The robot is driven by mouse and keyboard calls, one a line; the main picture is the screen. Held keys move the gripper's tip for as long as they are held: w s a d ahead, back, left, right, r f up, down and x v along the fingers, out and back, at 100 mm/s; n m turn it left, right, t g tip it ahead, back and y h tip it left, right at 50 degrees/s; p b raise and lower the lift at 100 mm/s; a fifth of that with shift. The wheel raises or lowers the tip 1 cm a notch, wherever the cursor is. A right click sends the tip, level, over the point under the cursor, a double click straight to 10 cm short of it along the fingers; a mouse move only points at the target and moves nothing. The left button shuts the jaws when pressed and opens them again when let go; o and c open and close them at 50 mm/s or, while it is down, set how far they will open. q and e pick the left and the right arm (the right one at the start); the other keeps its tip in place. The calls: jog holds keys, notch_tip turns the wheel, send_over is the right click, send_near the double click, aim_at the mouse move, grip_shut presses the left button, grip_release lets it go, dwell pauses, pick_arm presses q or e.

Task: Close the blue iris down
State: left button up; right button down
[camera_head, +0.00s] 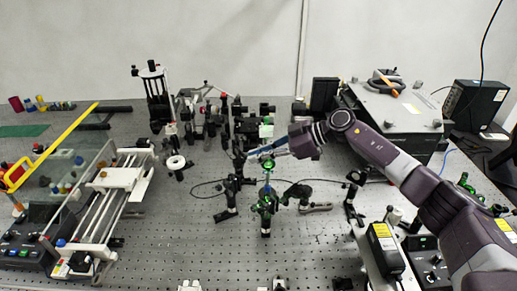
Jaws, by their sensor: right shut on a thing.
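The blue iris (267,164) stands upright on a post near the middle of the optical bench. It looks small, and its lever is hard to make out. My right gripper (262,149) reaches in from the right, with its fingers at the top of the iris. The fingers are shut on a part of the iris, and they hide some of its upper edge. My left gripper is not in view.
A green-ringed mount (265,207) stands just in front of the iris. Dark optics crowd the bench behind it. A slide rail assembly (118,195) stands at left, and a grey box (395,108) at back right. The perforated bench top (190,240) is clear at front left of centre.

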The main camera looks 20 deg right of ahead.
jog(key=shift+r, duration=0.1)
jog(key=c, duration=2)
grip_release()
jog(key=shift+d, duration=0.1)
jog(key=v, duration=1.1)
jog(key=shift+s+d+r, duration=0.15)
jog(key=shift+d+r, duration=0.05)
jog(key=shift+d, duration=0.15)
